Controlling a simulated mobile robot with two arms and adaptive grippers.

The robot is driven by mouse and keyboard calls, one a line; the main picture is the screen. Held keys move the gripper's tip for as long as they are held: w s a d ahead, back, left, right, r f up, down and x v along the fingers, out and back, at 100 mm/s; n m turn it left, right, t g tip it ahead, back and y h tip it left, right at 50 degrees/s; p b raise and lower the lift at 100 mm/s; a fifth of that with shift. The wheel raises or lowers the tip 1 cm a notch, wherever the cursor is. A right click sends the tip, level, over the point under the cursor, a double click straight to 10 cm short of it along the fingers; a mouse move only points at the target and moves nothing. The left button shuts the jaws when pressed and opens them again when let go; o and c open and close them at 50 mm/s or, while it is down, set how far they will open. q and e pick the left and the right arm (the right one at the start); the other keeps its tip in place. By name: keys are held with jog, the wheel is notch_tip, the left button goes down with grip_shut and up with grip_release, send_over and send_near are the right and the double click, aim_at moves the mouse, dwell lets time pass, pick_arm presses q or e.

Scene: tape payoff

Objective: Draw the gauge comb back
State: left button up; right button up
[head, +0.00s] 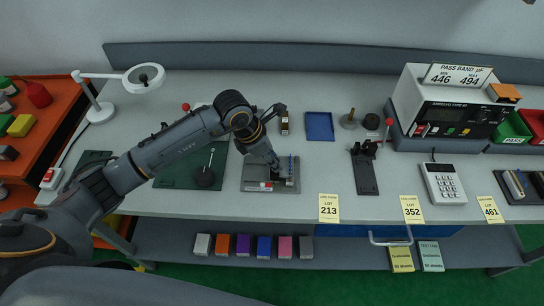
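A grey fixture plate (256,183) lies near the front edge of the table, left of the middle. A row of small bluish upright pieces stands at its right side (291,168); this may be the gauge comb, but it is too small to be sure. A red and white piece lies along the plate's front. My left arm reaches over from the left, and my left gripper (272,167) points down at the plate, close beside the upright pieces. Its fingers are dark and small here, so I cannot tell whether they are open or touch anything. My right gripper is out of view.
A green mat (180,178) with a black round base lies left of the plate. A blue tray (319,126) is behind it to the right. A black stand with a red-knobbed lever (366,172) and a tester (445,108) stand further right. Table is clear between tray and lot cards.

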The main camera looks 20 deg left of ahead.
pick_arm(q)
grip_shut()
jog(key=shift+s+a+f+b, duration=0.1)
jog(key=shift+s+a+b, duration=0.2)
jog(key=shift+a, duration=0.45)
jog(key=shift+s+a+f+b, duration=0.1)
jog(key=shift+a+b, duration=0.25)
jog(key=shift+a, duration=0.4)
jog(key=shift+s+a+r, duration=0.1)
jog(key=shift+a+r, duration=0.1)
jog(key=shift+a, duration=0.25)
jog(key=shift+o, duration=0.3)
grip_release()
jog(key=o, duration=0.4)
jog(key=shift+a, duration=0.1)
jog(key=v, duration=1.2)
